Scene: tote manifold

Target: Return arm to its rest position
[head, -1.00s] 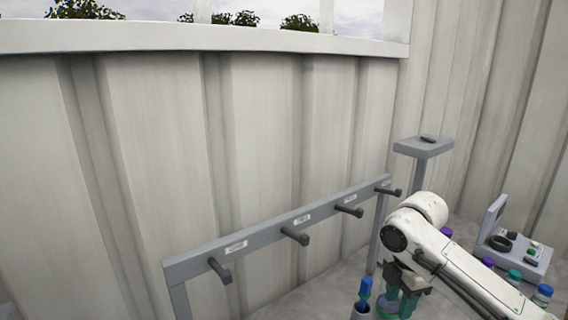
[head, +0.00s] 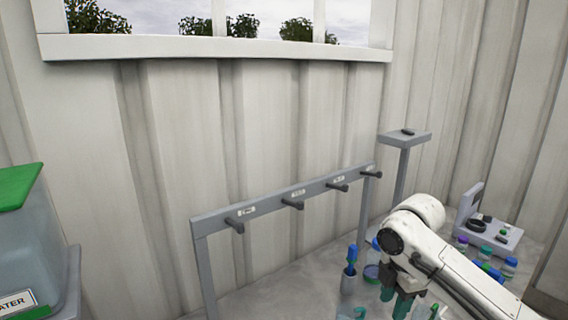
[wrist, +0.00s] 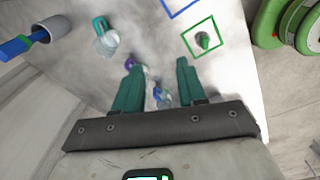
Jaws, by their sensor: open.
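My white arm reaches in from the lower right of the head view, over the pale worktop. My gripper (head: 405,301) hangs at its end with green fingers pointing down. In the wrist view my gripper (wrist: 158,80) has its two green fingers well apart, with nothing held between them. Beyond the fingertips, small blurred purple and blue items lie on the worktop (wrist: 230,75). No object touches the fingers as far as I can tell.
A grey rail with dark pegs (head: 290,200) stands left of my arm. A cup with a blue-handled tool (head: 350,270) stands near my gripper. Several capped jars (head: 478,252) and a grey stand (head: 404,137) are behind. A green-lidded tote (head: 25,245) is at far left.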

